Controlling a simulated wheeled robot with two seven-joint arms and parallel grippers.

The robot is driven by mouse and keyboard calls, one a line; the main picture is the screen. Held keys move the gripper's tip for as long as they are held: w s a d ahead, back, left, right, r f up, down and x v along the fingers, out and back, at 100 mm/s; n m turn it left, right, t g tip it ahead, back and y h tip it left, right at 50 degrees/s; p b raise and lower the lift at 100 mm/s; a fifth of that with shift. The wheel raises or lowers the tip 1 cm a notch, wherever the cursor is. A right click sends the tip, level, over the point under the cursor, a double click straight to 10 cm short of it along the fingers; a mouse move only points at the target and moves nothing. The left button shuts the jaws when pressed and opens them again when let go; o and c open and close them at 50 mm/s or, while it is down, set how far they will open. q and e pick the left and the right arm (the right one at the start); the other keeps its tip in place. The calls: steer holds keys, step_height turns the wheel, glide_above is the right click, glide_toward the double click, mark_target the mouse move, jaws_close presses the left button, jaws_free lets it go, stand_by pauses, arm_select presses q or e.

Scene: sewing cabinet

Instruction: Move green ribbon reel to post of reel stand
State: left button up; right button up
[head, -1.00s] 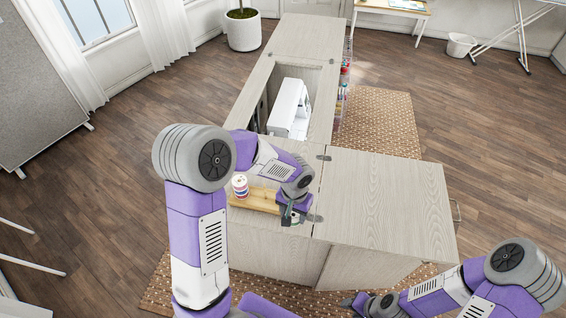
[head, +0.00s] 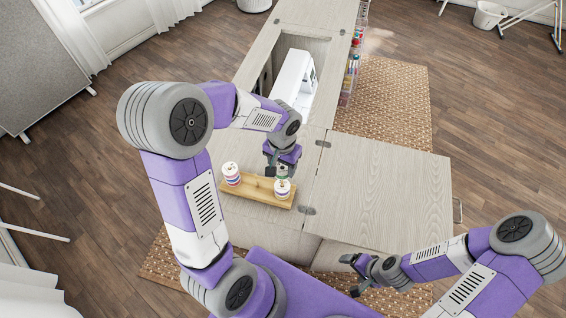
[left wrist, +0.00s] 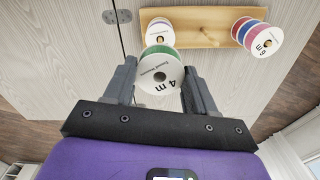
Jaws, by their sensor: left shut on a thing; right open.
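My left gripper (left wrist: 155,72) is shut on the green ribbon reel (left wrist: 158,67), a white-flanged spool with a green band marked "4 m". In the head view the left gripper (head: 278,166) holds this reel (head: 281,173) just behind the right end of the reel stand (head: 256,190), a light wooden board. Another white-flanged reel (head: 282,187) is at the stand's right end, and a stack of pink, red and blue reels (head: 231,174) is at its left end. My right gripper (head: 352,275) is open and empty, in front of the cabinet.
The stand lies on the sewing cabinet (head: 380,195), near its front edge. A white sewing machine (head: 294,76) sits in the well behind. The right leaf of the cabinet top is bare. Thread racks (head: 350,78) hang on the cabinet's far right side.

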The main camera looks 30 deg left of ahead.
arm_select(q)
step_height(320, 180, down, 3)
steer(key=shift+s+f+b, duration=0.1)
steer(key=shift+b, duration=0.95)
steer(key=shift+f+b, duration=0.6)
steer(key=shift+f, duration=0.1)
steer(key=shift+f+b, duration=1.3)
steer(key=shift+f, duration=0.2)
steer(key=o, duration=1.1)
